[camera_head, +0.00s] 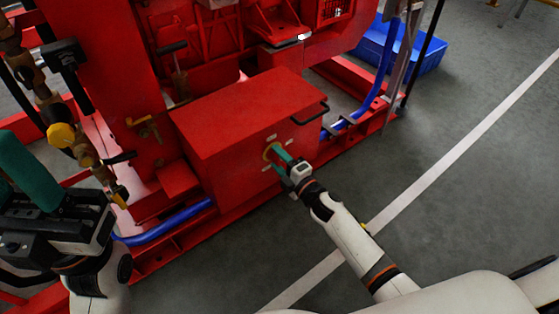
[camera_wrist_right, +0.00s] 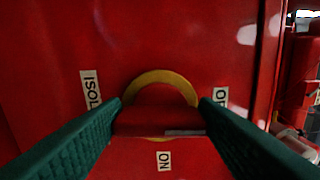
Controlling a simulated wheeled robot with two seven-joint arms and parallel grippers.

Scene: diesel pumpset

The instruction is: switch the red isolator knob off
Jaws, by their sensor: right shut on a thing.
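The red isolator knob (camera_wrist_right: 160,121) is between the green fingers of my right gripper (camera_wrist_right: 161,110), which is shut on it. A yellow ring (camera_wrist_right: 160,77) surrounds the knob on the red panel. A pale strip lies on the knob's right half in the wrist view. Labels show around it: "ISOL" (camera_wrist_right: 91,89) at left, "ON" (camera_wrist_right: 163,161) below, and a partly hidden "OF" (camera_wrist_right: 220,97) at right. In the head view, my right gripper (camera_head: 278,159) reaches the front of the red box (camera_head: 235,165). My left gripper (camera_head: 35,190) is at the left edge, away from the knob; its opening is unclear.
A black handle (camera_head: 312,116) sticks out at the box's right. Brass valve fittings (camera_head: 60,134) stand near my left gripper. Blue hoses (camera_head: 167,229) run along the red base frame. A blue crate (camera_head: 395,45) lies behind. The grey floor at right is open.

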